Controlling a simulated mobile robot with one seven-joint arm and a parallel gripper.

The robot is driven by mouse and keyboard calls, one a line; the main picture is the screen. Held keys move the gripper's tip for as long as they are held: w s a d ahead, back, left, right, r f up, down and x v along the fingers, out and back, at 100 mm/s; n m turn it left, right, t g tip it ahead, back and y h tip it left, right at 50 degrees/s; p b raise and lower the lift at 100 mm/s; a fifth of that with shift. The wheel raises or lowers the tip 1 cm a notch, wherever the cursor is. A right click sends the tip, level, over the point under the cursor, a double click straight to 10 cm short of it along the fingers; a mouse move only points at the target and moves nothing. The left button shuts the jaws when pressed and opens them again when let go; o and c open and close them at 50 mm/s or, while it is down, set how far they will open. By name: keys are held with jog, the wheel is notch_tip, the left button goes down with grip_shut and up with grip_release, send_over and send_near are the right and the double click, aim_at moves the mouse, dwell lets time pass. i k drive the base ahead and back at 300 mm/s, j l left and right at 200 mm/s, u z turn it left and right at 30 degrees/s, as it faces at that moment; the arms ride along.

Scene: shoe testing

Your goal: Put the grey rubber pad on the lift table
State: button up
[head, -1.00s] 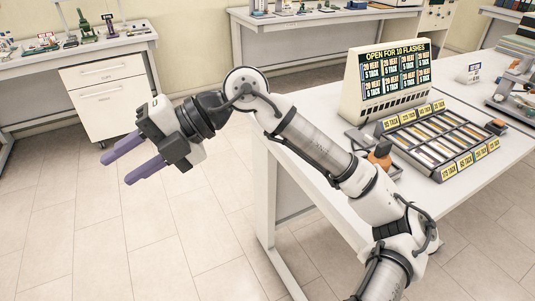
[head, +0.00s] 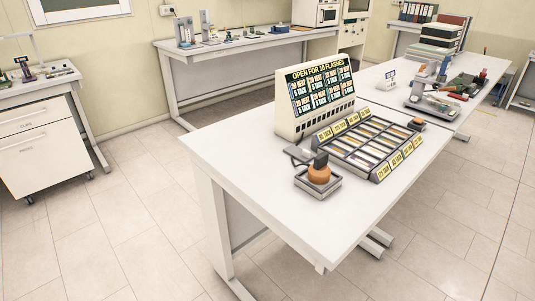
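My gripper is out of view, and none of my arm shows. I cannot make out a grey rubber pad for certain at this size. I cannot tell a lift table for certain either. Small devices (head: 209,27) stand on the far bench (head: 262,42), and a grey tray (head: 423,109) with tools and small parts lies on the right part of the near white table (head: 237,151); they are too small to name surely.
On the near table stand a sign box (head: 314,95) reading "OPEN FOR 10 FLASHES", a rack of labelled strips (head: 370,144) and an orange-brown knob on a grey base (head: 319,173). A drawer cabinet (head: 42,150) stands at left. The tiled floor between is clear.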

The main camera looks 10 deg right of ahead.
aim_at(440, 100)
jog(key=l+u, duration=0.25)
jog(key=u, duration=0.25)
jog(key=l+u, duration=0.25)
jog(key=u, duration=0.25)
jog(key=l+u, duration=0.15)
jog(key=l, duration=0.15)
jog(key=k+l+u, duration=0.15)
jog(key=l, duration=0.15)
jog(key=k+l+u, duration=0.1)
jog(key=l, duration=0.2)
jog(key=k+l, duration=0.15)
jog(key=l, duration=0.25)
jog(key=k+l, duration=0.15)
jog(key=l, duration=0.25)
jog(key=u, duration=0.05)
